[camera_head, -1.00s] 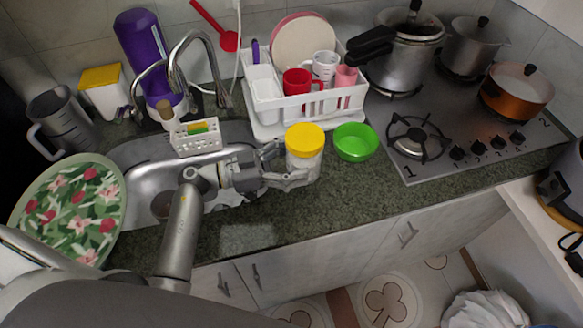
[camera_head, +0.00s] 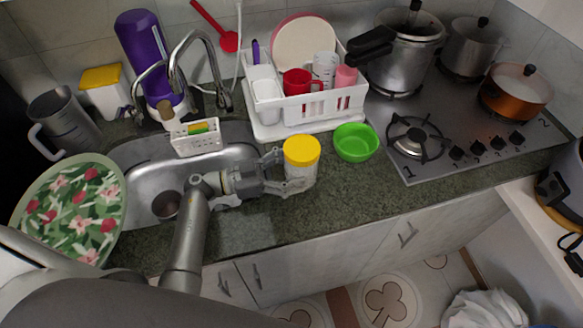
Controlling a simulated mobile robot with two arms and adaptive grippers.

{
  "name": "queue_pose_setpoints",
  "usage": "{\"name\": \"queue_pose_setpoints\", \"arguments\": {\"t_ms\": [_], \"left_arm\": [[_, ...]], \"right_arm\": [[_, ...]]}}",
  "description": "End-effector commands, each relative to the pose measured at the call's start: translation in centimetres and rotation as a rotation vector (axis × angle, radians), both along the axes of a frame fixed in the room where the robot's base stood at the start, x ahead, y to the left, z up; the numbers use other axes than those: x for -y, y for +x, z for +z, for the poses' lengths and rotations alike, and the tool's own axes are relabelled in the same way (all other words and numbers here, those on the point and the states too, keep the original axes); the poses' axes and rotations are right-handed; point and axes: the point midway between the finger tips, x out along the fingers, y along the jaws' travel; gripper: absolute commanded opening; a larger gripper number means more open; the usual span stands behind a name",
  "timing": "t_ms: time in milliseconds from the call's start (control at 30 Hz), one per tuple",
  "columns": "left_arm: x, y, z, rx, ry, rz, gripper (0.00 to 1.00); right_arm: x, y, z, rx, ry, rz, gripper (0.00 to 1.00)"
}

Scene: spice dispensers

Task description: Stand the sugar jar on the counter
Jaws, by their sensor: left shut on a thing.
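The sugar jar is a clear jar with pale contents (camera_head: 301,176) and a yellow lid. It stands upright over the green stone counter (camera_head: 345,190), just right of the sink. My left gripper (camera_head: 284,172) comes in from the left and is shut on the jar's side, one finger behind and one in front. The jar's base looks at or very near the counter; I cannot tell for certain whether it touches. My right gripper is not in view.
A green bowl (camera_head: 356,142) stands close right of the jar. The white dish rack (camera_head: 330,105) with cups and plates is behind it. The sink (camera_head: 140,163) lies left, the gas stove (camera_head: 450,130) right. The counter's front edge is near; some bare counter lies in front.

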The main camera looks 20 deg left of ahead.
Motion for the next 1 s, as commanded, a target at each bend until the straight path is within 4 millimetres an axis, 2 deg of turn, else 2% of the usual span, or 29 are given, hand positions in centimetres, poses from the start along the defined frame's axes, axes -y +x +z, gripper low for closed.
{"name": "queue_pose_setpoints", "arguments": {"t_ms": [33,200,600,1000], "left_arm": [[0.0,0.0,-0.1,-0.001,0.001,0.000,0.73],[0.0,0.0,-0.1,-0.001,0.000,0.000,0.92],[-0.1,-0.1,0.3,-0.001,0.000,0.002,0.92],[-5.4,-3.4,-0.1,-0.003,0.003,0.000,0.92]], "right_arm": [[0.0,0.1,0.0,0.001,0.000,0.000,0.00],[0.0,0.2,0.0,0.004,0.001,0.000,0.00],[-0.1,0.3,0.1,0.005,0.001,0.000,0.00],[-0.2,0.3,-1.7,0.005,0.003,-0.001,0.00]]}}
